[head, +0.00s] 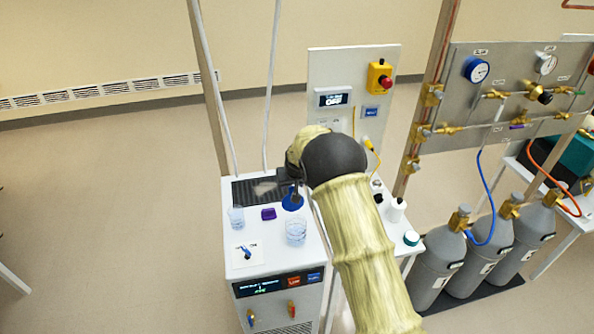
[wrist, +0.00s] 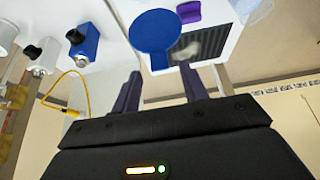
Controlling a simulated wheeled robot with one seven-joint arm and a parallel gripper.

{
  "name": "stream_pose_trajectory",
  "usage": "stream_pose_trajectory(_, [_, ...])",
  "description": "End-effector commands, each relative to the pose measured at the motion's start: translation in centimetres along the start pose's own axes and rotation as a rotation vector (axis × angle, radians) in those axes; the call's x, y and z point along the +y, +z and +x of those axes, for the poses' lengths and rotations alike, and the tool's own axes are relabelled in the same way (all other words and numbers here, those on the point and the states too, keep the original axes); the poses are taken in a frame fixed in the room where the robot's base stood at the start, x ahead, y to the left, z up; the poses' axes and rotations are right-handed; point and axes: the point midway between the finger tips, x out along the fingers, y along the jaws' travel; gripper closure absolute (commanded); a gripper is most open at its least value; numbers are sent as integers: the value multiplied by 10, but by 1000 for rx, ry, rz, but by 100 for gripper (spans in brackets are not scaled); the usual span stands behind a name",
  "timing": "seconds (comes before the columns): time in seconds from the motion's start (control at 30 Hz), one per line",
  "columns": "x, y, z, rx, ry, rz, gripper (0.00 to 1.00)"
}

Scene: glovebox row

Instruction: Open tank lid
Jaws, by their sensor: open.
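A round blue lid (wrist: 155,32) with a short tab lies on the white cabinet top (wrist: 228,52), beside a dark ribbed grille. In the head view the lid (head: 292,201) is partly covered by my arm. My gripper (wrist: 160,82) is open and empty. In the wrist view its two dark fingers point toward the lid, with the tab lying in line with the gap between them. I see no contact, and I cannot tell the exact distance. The fingers are mostly hidden behind my wrist in the head view.
A purple block (head: 268,213), a beaker (head: 296,231) and another clear vessel (head: 236,218) stand near the lid. An upright panel with a red button (head: 385,80) rises behind. White bottles (head: 396,210) and grey gas cylinders (head: 440,265) stand to the right.

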Motion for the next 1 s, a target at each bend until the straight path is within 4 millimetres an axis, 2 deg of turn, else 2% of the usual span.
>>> stream_pose_trajectory(0.8, [2, -1, -133, 7, 1, 1, 56])
stream_pose_trajectory(1.0, [0, -1, -149, 4, 0, 0, 56])
